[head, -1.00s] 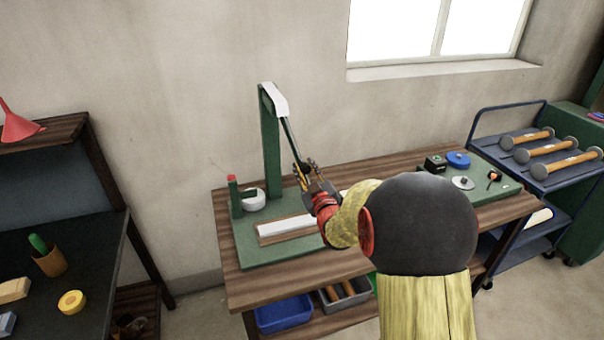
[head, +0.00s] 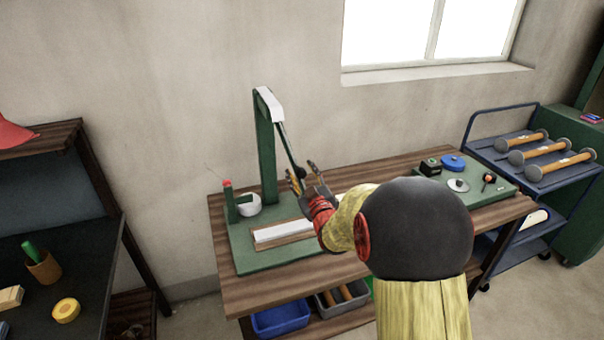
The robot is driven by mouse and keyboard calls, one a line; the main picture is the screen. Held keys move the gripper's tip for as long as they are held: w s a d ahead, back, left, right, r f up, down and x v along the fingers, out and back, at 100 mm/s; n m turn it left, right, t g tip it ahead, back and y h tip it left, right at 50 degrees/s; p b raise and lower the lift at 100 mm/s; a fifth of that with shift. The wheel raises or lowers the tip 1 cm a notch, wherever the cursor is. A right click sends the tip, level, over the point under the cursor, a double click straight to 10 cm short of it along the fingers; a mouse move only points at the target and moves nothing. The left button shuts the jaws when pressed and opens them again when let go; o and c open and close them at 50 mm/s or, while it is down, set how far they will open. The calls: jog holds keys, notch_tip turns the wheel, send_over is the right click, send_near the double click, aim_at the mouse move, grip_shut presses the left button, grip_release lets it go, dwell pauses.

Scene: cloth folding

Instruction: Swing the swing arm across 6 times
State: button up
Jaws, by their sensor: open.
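The swing arm (head: 285,143) is a thin dark green bar. It hangs from the white-capped top of a green post (head: 266,165) and slants down to the right. Its lower end is by my gripper (head: 306,175), which is open with its fingers pointing up. The left finger is right beside the arm's lower end; I cannot tell whether they touch. My red and yellow arm covers part of the fixture's right side. A white strip in a wooden frame (head: 284,234) lies on the green base plate (head: 245,264) below.
A short green stand with a red top (head: 227,190) and a white roll (head: 249,205) are left of the post. A green board (head: 500,190) with small parts lies at the bench's right. A blue trolley (head: 478,152) holds several hammers. A dark table stands at the left.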

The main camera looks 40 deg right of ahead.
jog(key=v, duration=1.2)
